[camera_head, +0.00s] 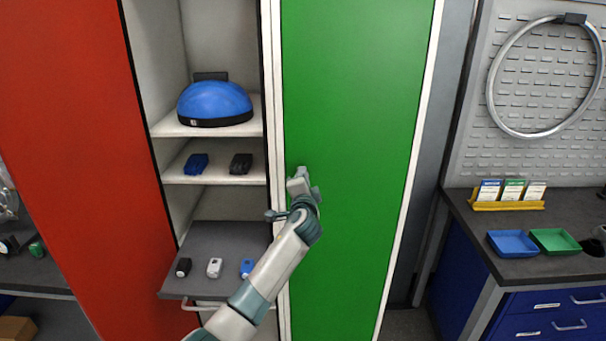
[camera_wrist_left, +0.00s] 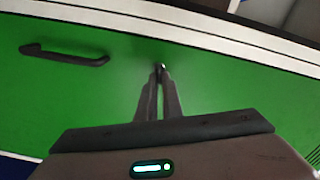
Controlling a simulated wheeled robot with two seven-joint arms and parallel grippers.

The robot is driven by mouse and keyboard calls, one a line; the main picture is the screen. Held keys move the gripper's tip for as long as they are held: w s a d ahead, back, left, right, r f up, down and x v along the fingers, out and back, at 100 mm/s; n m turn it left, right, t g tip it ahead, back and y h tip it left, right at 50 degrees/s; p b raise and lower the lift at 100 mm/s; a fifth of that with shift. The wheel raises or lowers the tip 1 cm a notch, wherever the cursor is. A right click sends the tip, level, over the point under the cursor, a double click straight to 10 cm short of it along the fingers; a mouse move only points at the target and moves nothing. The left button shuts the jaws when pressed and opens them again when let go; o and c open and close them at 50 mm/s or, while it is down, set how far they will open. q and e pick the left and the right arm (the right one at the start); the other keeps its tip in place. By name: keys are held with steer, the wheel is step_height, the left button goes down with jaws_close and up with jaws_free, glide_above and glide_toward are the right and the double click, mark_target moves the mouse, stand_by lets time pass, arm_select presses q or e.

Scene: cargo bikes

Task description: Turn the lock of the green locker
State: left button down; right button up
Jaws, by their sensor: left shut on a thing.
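The green locker (camera_head: 355,110) has its door closed, to the right of an open shelf compartment. In the left wrist view the green door (camera_wrist_left: 100,95) fills most of the picture. My left gripper (camera_head: 301,174) is at the door's left edge. In the left wrist view my left gripper (camera_wrist_left: 160,80) is shut on the small lock (camera_wrist_left: 161,66), of which only a bit of metal shows between the fingertips. The lock's turn angle cannot be told. In the head view the lock is hidden behind my gripper. My right gripper is not in view.
A dark door handle (camera_wrist_left: 65,55) sticks out to the left of the lock in the left wrist view. The open compartment holds a blue helmet (camera_head: 214,104) and small devices on a pull-out shelf (camera_head: 215,240). A red door (camera_head: 70,130) stands left; a workbench (camera_head: 470,225) is right.

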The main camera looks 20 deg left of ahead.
arm_select(q)
steer(key=shift+d+f+m+p, duration=0.15)
steer(key=shift+m+p, duration=0.15)
steer(key=shift+m, duration=0.7)
steer(key=shift+a+f+m+p, duration=0.1)
steer(key=shift+m+p, duration=0.15)
steer(key=shift+m, duration=0.75)
steer(key=c, duration=1.9)
jaws_free()
steer(key=shift+s, duration=0.1)
steer(key=shift+b+v, duration=2.45)
steer(key=shift+v, duration=6.15)
